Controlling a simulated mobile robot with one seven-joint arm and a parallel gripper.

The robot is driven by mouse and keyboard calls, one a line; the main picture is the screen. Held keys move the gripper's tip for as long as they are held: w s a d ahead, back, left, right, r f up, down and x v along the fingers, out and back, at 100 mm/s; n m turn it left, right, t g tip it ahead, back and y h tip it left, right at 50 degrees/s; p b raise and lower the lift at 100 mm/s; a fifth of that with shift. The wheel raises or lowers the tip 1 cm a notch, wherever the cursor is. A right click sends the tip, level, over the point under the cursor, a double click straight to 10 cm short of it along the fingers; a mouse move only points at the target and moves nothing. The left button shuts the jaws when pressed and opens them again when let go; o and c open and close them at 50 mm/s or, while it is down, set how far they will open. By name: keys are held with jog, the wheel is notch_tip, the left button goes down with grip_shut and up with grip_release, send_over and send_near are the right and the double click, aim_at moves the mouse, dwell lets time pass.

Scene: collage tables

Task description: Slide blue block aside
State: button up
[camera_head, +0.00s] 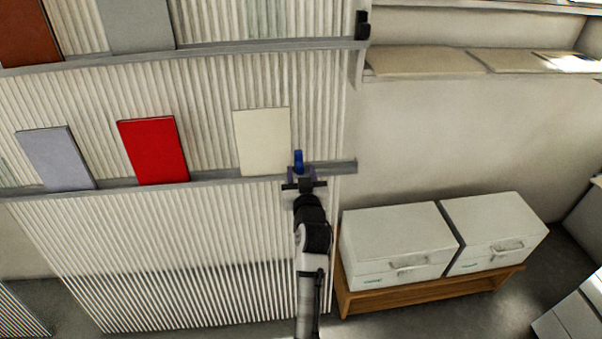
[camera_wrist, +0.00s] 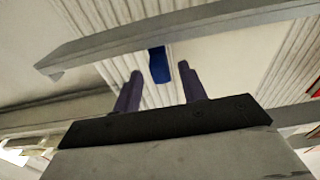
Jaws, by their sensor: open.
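The blue block (camera_head: 299,161) is small and upright at the right part of the middle ledge (camera_head: 218,173), just right of a cream panel. In the wrist view the blue block (camera_wrist: 159,65) shows between and beyond my two fingers, beside the grey ledge (camera_wrist: 190,32). My gripper (camera_head: 302,176) is right at the block in the head view, and its fingers partly hide the block's lower end. In the wrist view my gripper (camera_wrist: 165,88) is open, with the fingers apart. I cannot tell whether either finger touches the block.
A cream panel (camera_head: 262,142), a red panel (camera_head: 153,150) and a lavender panel (camera_head: 56,158) lean on the same ledge. The ledge ends a little right of the block. White drawer boxes (camera_head: 398,240) sit on a low wooden bench (camera_head: 430,290) at lower right.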

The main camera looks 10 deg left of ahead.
grip_shut()
jog(key=w+d+b, duration=0.1)
jog(key=d+b, duration=0.1)
jog(key=d, duration=0.2)
jog(key=w+d+b, duration=0.1)
jog(key=d+b, duration=0.1)
jog(key=d, duration=0.3)
jog(key=w+d+b, duration=0.1)
jog(key=d+b, duration=0.2)
jog(key=d, duration=0.1)
jog(key=shift+w+d+f, duration=0.1)
jog(key=shift+w+d, duration=0.05)
jog(key=shift+d, duration=0.25)
jog(key=shift+w+d, duration=0.1)
jog(key=shift+d, duration=0.4)
jog(key=shift+r, duration=0.2)
grip_release()
jog(key=shift+d+f, duration=0.1)
jog(key=shift+d, duration=0.05)
